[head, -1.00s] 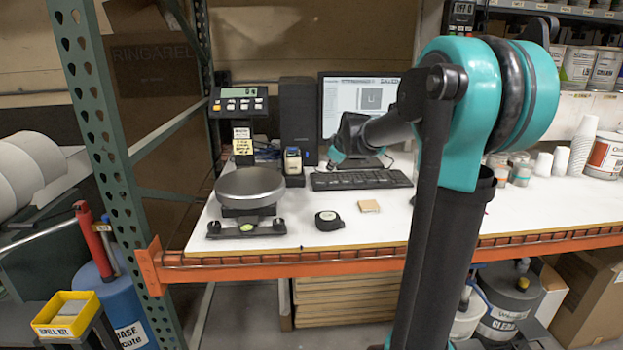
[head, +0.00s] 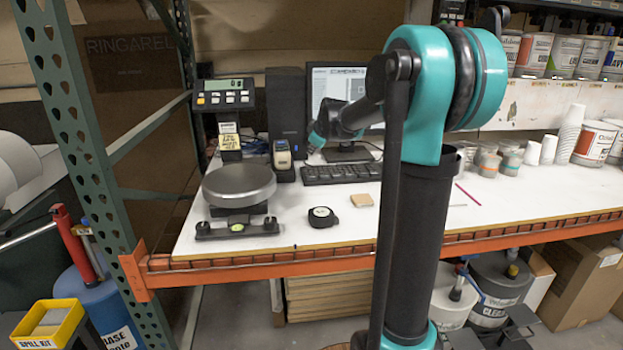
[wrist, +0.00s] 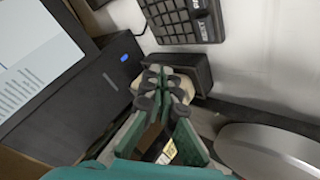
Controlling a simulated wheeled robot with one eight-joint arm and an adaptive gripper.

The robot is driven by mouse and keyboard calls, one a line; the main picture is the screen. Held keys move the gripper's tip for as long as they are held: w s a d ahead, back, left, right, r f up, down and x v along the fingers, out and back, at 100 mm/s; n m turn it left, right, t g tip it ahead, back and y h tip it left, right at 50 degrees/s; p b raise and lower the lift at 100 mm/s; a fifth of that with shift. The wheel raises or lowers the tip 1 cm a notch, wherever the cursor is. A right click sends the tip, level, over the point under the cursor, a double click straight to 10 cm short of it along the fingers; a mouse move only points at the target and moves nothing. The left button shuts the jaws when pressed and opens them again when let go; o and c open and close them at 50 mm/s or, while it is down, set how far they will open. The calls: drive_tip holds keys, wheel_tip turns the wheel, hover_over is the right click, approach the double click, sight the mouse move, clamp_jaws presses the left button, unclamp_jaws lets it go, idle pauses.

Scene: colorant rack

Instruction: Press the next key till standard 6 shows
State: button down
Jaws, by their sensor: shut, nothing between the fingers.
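The black keyboard (head: 340,173) lies on the white bench in front of the monitor (head: 338,85). In the wrist view, the keyboard (wrist: 172,22) is at the top, and a key with white lettering that seems to read NEXT (wrist: 203,27) is near its right end. The monitor screen is lit; my arm covers its right part, and I cannot read which standard shows. My gripper (wrist: 160,73) is shut and empty, below the keyboard in the wrist view and apart from it, over the black dock (wrist: 190,70).
A scale with a round pan (head: 239,184) and its readout (head: 223,95) stand left. A handheld device (head: 282,154) sits in the dock beside the black computer tower (head: 286,105). A tape measure (head: 322,217) and tan block (head: 362,200) lie in front. Cups and cans stand right.

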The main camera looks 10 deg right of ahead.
sight(312, 178)
drive_tip(key=shift+f, duration=3.65)
drive_tip(key=shift+f, duration=0.4)
drive_tip(key=shift+f, duration=0.35)
drive_tip(key=shift+r, duration=0.8)
drive_tip(key=shift+r, duration=2.5)
